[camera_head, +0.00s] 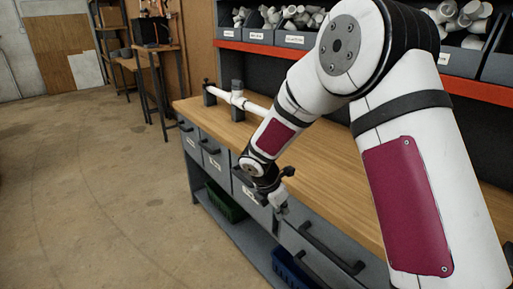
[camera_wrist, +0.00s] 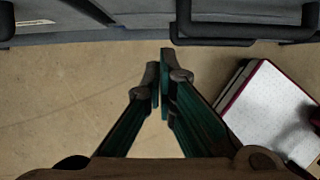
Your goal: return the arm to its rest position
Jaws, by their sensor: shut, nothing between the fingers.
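My white arm with dark red panels reaches from the right of the head view over the workbench (camera_head: 330,165). My gripper (camera_head: 281,207) hangs in front of the bench's drawer fronts, just below the edge of the wooden top. In the wrist view my gripper (camera_wrist: 159,72) points down towards the bare floor (camera_wrist: 60,85). Its two fingers are together with nothing between them. The grey drawer fronts (camera_wrist: 130,34) with dark handles run along the top of the wrist view, close beyond the fingertips. My arm hides part of the bench top.
A white pipe (camera_head: 238,99) lies in dark supports on the bench's far end. Grey bins (camera_head: 292,38) of white fittings stand on a red-edged shelf. A green crate (camera_head: 224,203) and a blue crate (camera_head: 289,270) sit below. The floor (camera_head: 90,190) at left is clear.

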